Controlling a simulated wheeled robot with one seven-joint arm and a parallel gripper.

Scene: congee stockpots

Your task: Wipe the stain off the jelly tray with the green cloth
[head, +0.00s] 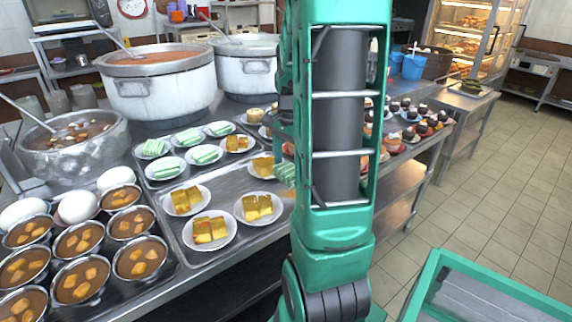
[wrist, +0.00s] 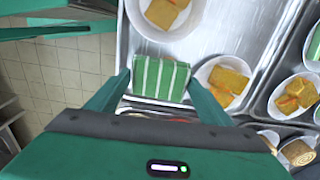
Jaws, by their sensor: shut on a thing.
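My gripper (wrist: 158,82) is shut on the green cloth (wrist: 160,79), which has pale stripes. The cloth is at the edge of the jelly tray (wrist: 228,37), between plates of yellow-orange jelly. In the head view, the tray (head: 227,187) lies on the counter. My arm hides most of the gripper there, and a bit of the cloth (head: 284,173) shows left of the arm. I cannot tell if the cloth touches the tray surface.
Jelly plates (head: 209,229) stand close to the cloth on the tray. Another tray with green-striped sweets (head: 204,154) lies behind. Large stockpots (head: 160,85) stand at the back left, and filled cups (head: 140,259) at the front left. Open floor (head: 480,190) lies to the right.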

